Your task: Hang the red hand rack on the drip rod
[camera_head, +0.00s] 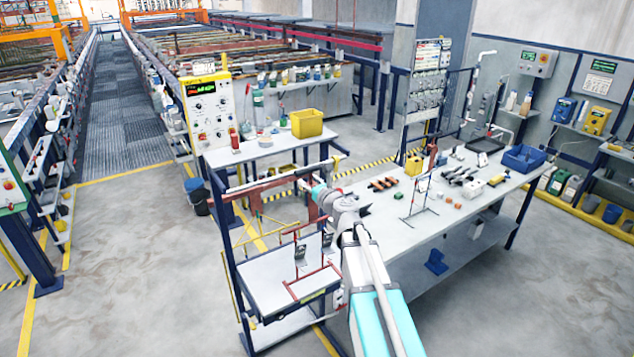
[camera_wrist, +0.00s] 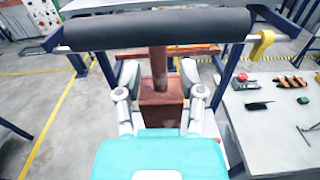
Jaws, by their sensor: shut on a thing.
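My gripper (camera_wrist: 160,88) is shut on a brown-red block with a post, which I take for the red hand rack (camera_wrist: 161,70). In the head view my gripper (camera_head: 319,196) is at the upper right of the drip stand, and brown-red shows beside it. Red wire frame parts (camera_head: 314,284) show below, over the stand's pale tray; I cannot tell how they join the held block. The drip rod (camera_head: 243,187) runs across the top of the stand. In the wrist view a dark sleeved rod (camera_wrist: 150,28) crosses above the jaws, and the post rises to it; contact is unclear.
A yellow hook piece (camera_wrist: 262,43) is at the rod's right end. The workbench (camera_head: 385,235) on the right holds another wire rack (camera_head: 418,195), tools and a blue bin (camera_head: 525,158). A yellow bin (camera_head: 307,123) stands on the table behind. Floor left of the stand is clear.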

